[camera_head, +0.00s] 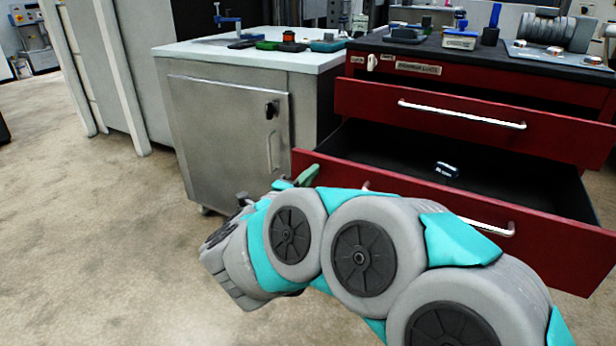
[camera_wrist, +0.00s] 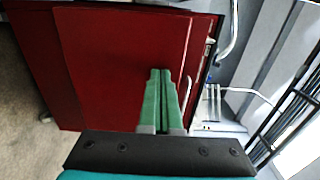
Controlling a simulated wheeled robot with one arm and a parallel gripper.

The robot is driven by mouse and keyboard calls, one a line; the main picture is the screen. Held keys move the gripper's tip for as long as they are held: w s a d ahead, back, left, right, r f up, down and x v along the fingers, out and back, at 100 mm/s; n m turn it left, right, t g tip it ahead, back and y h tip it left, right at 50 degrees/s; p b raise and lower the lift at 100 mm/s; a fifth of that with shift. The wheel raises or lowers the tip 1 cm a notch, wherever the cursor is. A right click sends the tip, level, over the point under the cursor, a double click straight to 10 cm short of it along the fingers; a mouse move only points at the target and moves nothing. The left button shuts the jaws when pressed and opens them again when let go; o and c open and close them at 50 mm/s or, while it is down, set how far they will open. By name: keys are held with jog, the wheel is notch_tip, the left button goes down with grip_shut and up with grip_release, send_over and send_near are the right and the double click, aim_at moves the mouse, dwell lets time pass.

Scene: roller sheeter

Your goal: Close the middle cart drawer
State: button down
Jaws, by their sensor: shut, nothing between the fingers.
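The red cart (camera_head: 360,70) stands at the right with two drawers pulled out. The upper drawer (camera_head: 470,118) is partly out and has a long metal handle. The drawer below it (camera_head: 335,168) is out further, showing a dark interior with a small dark-blue item inside; my arm hides part of its front and handle. The lower cart is hidden, so I cannot confirm which drawer is the middle one. My gripper (camera_head: 308,175) is at the lower drawer's left front corner. In the wrist view, its green fingers (camera_wrist: 161,72) are together and empty before a red panel; contact is unclear.
A grey metal cabinet (camera_head: 225,125) with a white top stands left of the cart. Tools and boxes lie on both tops. The floor (camera_head: 90,240) at the left is clear.

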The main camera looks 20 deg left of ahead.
jog(key=shift+w, duration=0.1)
jog(key=w+d+p, duration=0.2)
jog(key=w+p, duration=0.1)
jog(key=w, duration=2.8)
jog(key=shift+w+d+r, duration=0.15)
jog(key=shift+w+d, duration=0.1)
jog(key=shift+w, duration=0.05)
jog(key=shift+r, duration=0.2)
